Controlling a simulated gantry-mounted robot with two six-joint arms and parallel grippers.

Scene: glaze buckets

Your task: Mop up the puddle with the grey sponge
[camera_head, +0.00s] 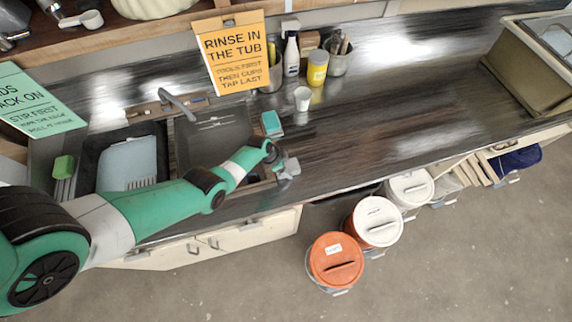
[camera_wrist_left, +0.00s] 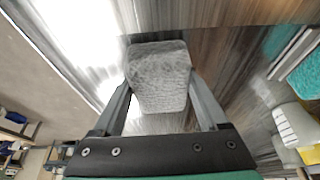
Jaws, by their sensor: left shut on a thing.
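My left gripper (camera_head: 285,168) is shut on the grey sponge (camera_head: 291,167), over the counter just right of the sink, near the counter's front edge. In the left wrist view the grey sponge (camera_wrist_left: 160,78) sits between the two fingers of the left gripper (camera_wrist_left: 161,95), with the dark streaked counter behind it. I cannot tell whether the sponge touches the counter. No clear puddle outline shows; the counter is glossy with bright glare, so the puddle cannot be told from reflections. My right gripper is not in view.
The sink (camera_head: 205,140) is to the left. Lidded buckets (camera_head: 336,262) stand on the floor. The counter (camera_head: 420,110) to the right is clear.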

